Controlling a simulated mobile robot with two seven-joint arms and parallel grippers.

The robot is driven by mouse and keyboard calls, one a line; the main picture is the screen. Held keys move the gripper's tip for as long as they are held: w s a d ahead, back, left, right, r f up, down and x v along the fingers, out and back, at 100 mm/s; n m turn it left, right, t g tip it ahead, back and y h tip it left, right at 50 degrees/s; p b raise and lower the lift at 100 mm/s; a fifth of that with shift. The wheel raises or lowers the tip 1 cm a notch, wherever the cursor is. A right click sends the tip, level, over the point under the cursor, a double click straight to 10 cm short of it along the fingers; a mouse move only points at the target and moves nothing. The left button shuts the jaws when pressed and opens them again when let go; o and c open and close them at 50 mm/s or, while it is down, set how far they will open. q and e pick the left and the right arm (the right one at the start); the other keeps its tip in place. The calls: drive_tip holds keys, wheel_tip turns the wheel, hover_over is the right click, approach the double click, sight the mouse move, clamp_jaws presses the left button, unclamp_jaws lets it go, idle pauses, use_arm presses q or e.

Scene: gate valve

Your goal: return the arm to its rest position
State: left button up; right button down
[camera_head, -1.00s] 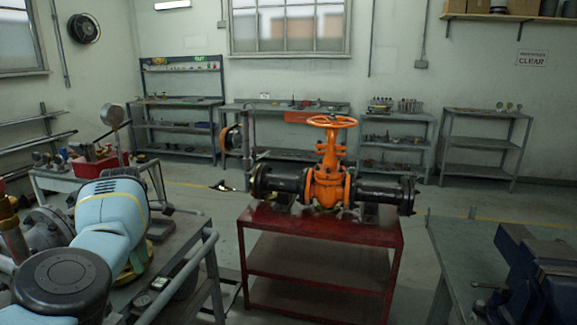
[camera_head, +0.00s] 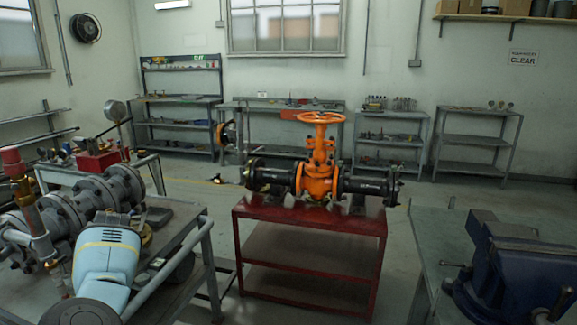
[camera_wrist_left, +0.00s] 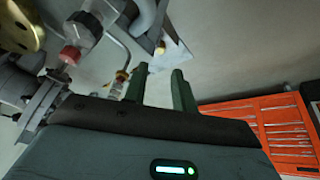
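My left arm (camera_head: 107,258), light blue with a black cap, comes in at the lower left of the head view, over the grey cart side. Its gripper cannot be made out there. In the left wrist view my left gripper (camera_wrist_left: 160,88) shows two dark green fingers standing apart, with only floor or wall background between them; it holds nothing. The orange gate valve (camera_head: 319,178) with its orange handwheel (camera_head: 321,118) stands on the red table (camera_head: 311,214), well away from the arm. My right gripper is in neither view.
Grey flanged piping (camera_head: 95,200) and a cart with a rail (camera_head: 185,260) lie close to my left arm. A blue vise (camera_head: 515,265) sits on the bench at right. An orange-red tool cabinet (camera_wrist_left: 270,130) shows in the wrist view.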

use_arm(q)
drive_tip(key=s+a+f+m+t+y, duration=0.15)
drive_tip(key=s+a+t+y, duration=0.25)
drive_tip(key=s+a+y, duration=0.85)
drive_tip(key=s+d+f+m+t+h+p, duration=0.1)
drive_tip(key=s+d+f+m+t+h, duration=0.1)
drive_tip(key=d+f+m+t+h, duration=0.35)
drive_tip(key=s+d+f+m+t+h, duration=0.2)
drive_tip(key=d+m+t+h, duration=0.1)
drive_tip(key=d+m, duration=0.45)
drive_tip(key=s+d+f+m+t+h+p, duration=0.1)
drive_tip(key=s+d+f+m+t+h, duration=0.1)
drive_tip(key=d+f+m+t+h, duration=0.45)
drive_tip(key=s+d+f+m+g+h, duration=0.1)
drive_tip(key=s+d+f+g+h, duration=0.1)
drive_tip(key=s+d, duration=0.7)
drive_tip(key=s+d+f+m+g+h, duration=0.2)
drive_tip(key=s+d+f+g, duration=0.3)
drive_tip(key=s+d, duration=0.5)
drive_tip(key=s+g, duration=0.2)
drive_tip(key=s, duration=0.4)
drive_tip(key=shift+s+f+m, duration=0.15)
drive_tip(key=shift+s+m, duration=0.15)
drive_tip(key=shift+s, duration=0.05)
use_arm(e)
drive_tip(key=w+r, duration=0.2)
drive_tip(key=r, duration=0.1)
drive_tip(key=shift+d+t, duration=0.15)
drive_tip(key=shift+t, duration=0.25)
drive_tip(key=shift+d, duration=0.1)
